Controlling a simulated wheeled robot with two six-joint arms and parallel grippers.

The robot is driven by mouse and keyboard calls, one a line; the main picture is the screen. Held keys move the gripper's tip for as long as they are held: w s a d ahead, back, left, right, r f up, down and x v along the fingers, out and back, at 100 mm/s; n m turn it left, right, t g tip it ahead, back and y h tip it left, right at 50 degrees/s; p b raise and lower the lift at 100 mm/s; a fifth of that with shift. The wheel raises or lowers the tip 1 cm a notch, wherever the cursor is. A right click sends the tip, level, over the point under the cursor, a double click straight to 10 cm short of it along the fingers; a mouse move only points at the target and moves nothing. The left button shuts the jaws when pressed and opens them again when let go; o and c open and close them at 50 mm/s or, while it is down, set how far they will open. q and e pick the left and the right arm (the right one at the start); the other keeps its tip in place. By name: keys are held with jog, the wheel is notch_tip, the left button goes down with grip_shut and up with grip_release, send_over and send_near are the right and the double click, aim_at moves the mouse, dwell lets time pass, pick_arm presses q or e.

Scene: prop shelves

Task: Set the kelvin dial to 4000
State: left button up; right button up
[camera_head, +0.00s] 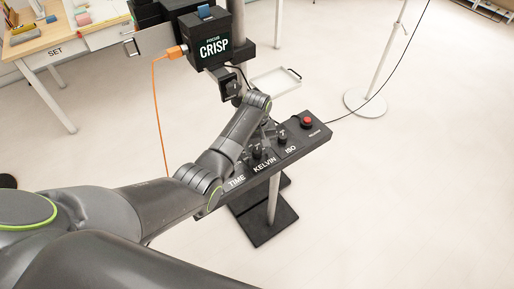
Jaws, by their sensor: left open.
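A black control panel on a post carries the labels TIME, KELVIN and ISO in white. The kelvin dial (257,153) is a small dark knob just behind the KELVIN label (264,164). Its pointer and set value are too small to read. The ISO dial (282,137) stands to its right; the time dial is largely hidden by my arm. My left arm reaches over the panel from the left, and my left gripper (264,137) points down, open, close above the kelvin dial. I cannot tell whether its fingers touch or surround the knob. My right gripper is not in view.
A red button (306,122) is at the panel's right end. Behind the panel stands a black box (212,42) reading FOCUS CRISP, with an orange cable (155,105). A white tray (276,80) is nearby. A light stand (372,102) stands right; the floor in front is clear.

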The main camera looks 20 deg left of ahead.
pick_arm(q)
jog(key=shift+f, duration=0.5)
jog(key=c, duration=1)
